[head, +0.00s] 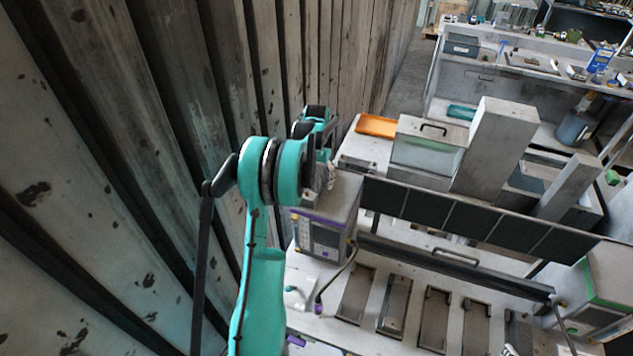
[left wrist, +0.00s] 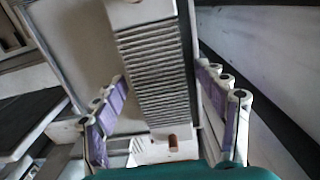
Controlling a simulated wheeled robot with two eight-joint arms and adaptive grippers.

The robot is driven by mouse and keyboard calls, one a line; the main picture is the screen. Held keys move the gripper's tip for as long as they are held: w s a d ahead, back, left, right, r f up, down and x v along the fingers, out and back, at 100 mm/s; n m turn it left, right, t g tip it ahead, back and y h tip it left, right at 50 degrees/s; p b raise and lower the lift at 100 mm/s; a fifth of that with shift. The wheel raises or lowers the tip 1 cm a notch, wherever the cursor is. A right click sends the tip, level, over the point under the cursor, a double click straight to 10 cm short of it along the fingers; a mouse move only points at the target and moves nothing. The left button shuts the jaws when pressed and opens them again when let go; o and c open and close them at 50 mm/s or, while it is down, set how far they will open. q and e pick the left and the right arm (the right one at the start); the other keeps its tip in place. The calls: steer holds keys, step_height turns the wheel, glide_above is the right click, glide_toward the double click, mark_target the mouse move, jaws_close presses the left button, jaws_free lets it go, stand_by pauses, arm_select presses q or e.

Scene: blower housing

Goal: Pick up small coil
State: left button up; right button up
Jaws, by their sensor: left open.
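My left gripper (head: 325,178) is at the end of the teal arm, above the grey box with purple trim in the head view; its fingers are small and partly hidden there. In the left wrist view the gripper (left wrist: 162,85) has its two purple-and-grey fingers wide apart, with nothing held between them. A small reddish-brown cylinder (left wrist: 172,143) shows low between the fingers, near a white surface; I cannot tell whether it is the small coil. No other thing is clearly a coil. My right gripper is not in view.
A grey ribbed block (left wrist: 152,70) fills the middle of the wrist view. The purple-trimmed box (head: 322,232) stands on the white bench beside several dark recessed slots (head: 395,305). An orange tray (head: 377,126) lies at the back. A corrugated wall (head: 150,150) is close on the left.

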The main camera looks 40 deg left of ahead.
mark_target(317, 178)
arm_select(q)
steer(key=shift+f, duration=0.15)
steer(key=shift+c, duration=0.3)
steer(key=c, duration=1.6)
step_height(317, 178, up, 14)
steer(key=shift+r+p, duration=0.1)
steer(key=shift+p, duration=0.65)
